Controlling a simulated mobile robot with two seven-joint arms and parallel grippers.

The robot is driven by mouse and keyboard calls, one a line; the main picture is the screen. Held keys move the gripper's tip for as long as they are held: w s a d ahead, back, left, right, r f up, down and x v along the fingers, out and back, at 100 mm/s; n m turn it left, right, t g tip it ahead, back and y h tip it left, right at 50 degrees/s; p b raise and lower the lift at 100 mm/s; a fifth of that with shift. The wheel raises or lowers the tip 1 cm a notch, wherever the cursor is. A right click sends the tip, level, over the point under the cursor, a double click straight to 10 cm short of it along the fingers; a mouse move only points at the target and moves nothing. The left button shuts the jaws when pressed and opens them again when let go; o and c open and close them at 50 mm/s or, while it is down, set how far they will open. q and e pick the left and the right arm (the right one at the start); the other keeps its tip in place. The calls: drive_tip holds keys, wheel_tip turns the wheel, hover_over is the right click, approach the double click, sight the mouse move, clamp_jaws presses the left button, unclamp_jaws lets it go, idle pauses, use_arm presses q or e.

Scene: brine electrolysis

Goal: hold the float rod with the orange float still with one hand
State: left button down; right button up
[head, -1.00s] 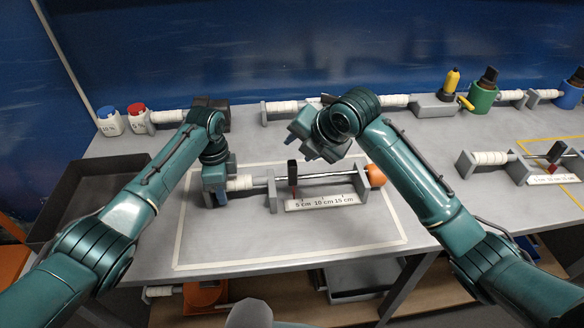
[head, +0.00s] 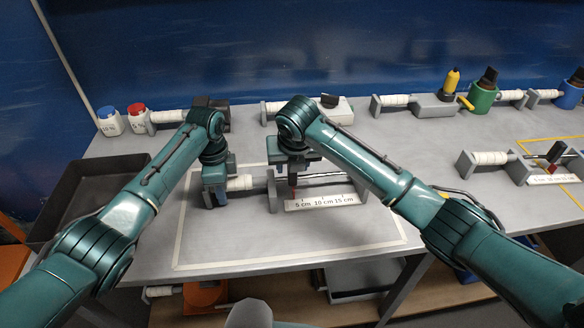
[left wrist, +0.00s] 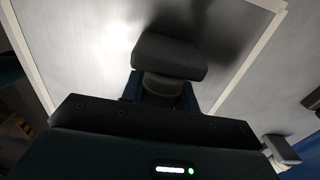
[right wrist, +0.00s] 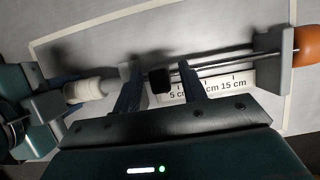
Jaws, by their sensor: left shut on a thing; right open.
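The float rod (head: 326,179) lies across its grey stand, with a white wrapped grip (head: 239,183) toward the left. My left gripper (head: 214,198) is shut on the rod's left end part, beyond the white grip; a dark grey block (left wrist: 170,58) shows between its fingers in the left wrist view. The orange float (right wrist: 305,45) is at the rod's right end in the right wrist view; my right arm hides it in the head view. My right gripper (right wrist: 158,85) is open, its fingers on either side of a black slider block (right wrist: 159,80) on the rod.
A scale card (head: 322,203) marked 5, 10 and 15 cm lies in front of the stand. A dark tray (head: 95,190) is at the left. Two lidded jars (head: 110,122) and other fixtures stand along the back. The marked area's front is clear.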

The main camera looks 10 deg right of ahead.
drive_tip(key=shift+x, duration=1.25)
drive_tip(key=shift+c, duration=0.4)
clamp_jaws()
